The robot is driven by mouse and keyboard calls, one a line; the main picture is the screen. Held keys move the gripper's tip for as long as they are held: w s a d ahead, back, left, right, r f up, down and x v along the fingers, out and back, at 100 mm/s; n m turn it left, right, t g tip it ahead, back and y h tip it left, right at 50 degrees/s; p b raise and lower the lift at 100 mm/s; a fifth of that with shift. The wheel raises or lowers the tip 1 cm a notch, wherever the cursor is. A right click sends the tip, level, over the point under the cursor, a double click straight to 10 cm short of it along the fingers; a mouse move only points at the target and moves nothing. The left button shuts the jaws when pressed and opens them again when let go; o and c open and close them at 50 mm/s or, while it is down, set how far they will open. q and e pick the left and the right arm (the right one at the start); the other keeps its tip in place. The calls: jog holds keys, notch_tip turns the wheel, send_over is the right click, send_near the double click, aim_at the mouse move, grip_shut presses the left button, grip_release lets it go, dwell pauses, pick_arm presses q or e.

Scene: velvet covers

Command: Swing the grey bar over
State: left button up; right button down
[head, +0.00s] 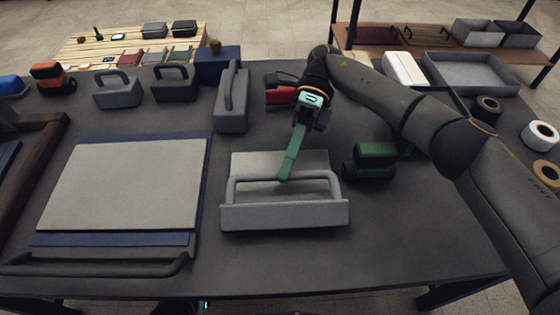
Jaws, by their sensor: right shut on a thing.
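The grey bar (312,176) is a U-shaped handle rising from a light grey block (284,216) in the middle of the table. A pale flat panel (308,160) lies just behind it. My right gripper (286,175) reaches down from behind with green fingers and is shut on the middle of the bar. The fingers hide a short part of it.
A large pale panel on a blue base (120,190) lies to the left, with a dark bar (100,266) in front. A green toy-like vehicle (375,158) stands close on the right. Grey handled boxes (232,105) stand behind. The table's front right is clear.

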jog(key=shift+s+f, duration=0.1)
jog(key=shift+f, duration=0.1)
jog(key=c, duration=0.8)
grip_release()
jog(key=shift+r, duration=0.1)
jog(key=shift+r, duration=0.3)
notch_tip(320, 180, up, 3)
jog(key=shift+f+p, duration=0.2)
jog(key=shift+p, duration=0.15)
jog(key=s+a+r+p, duration=0.1)
jog(key=s+r, duration=0.9)
jog(key=s, duration=0.4)
jog(key=shift+p, duration=0.35)
jog(key=shift+c, duration=0.2)
